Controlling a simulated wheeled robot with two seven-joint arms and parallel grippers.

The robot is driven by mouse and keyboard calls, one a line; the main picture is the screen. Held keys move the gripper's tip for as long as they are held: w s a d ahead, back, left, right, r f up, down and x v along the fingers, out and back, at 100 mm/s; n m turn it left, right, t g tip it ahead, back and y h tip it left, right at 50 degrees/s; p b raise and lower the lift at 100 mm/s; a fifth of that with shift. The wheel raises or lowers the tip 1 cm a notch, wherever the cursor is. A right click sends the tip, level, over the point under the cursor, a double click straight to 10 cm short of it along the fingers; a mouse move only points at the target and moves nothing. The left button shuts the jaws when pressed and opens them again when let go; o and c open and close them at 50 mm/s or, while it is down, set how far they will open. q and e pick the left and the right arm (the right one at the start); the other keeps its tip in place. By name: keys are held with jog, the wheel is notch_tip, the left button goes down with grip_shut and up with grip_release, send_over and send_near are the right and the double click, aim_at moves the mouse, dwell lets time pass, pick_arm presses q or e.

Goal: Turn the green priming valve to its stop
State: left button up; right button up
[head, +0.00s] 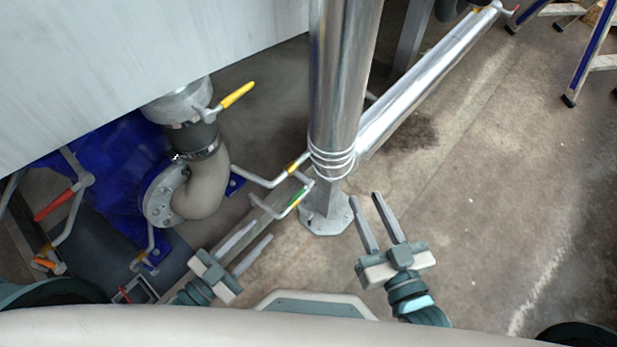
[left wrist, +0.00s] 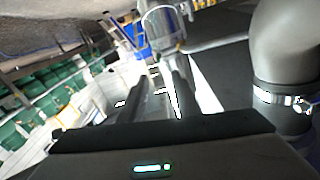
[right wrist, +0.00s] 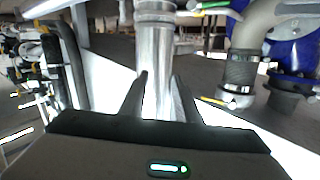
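The green priming valve handle (head: 298,196) is a short green grip on a bent metal lever beside the foot of the steel post, just below a yellow-gripped lever. A green grip also shows at the top edge of the right wrist view (right wrist: 215,4). My left gripper (head: 259,230) is open and empty, below and left of the green handle and apart from it. My right gripper (head: 368,203) is open and empty, right of the post foot, further from the handle. In the right wrist view its fingers (right wrist: 159,98) stand apart in front of the post.
The steel post (head: 340,90) with its bolted foot stands between the grippers. Yellow levers (head: 237,95) (head: 298,163), a red lever (head: 53,204), a blue pump (head: 110,175) and a grey elbow pipe (head: 207,185) crowd the left. The concrete floor (head: 490,180) at right is clear.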

aim_at(311, 182)
pick_arm(q)
jog(key=shift+s+a+f, duration=0.15)
jog(key=shift+s+f, duration=0.05)
jog(key=shift+f, duration=0.2)
pick_arm(e)
jog(key=shift+s+f, duration=0.2)
jog(key=shift+f, duration=0.15)
pick_arm(q)
jog(key=shift+w, duration=0.1)
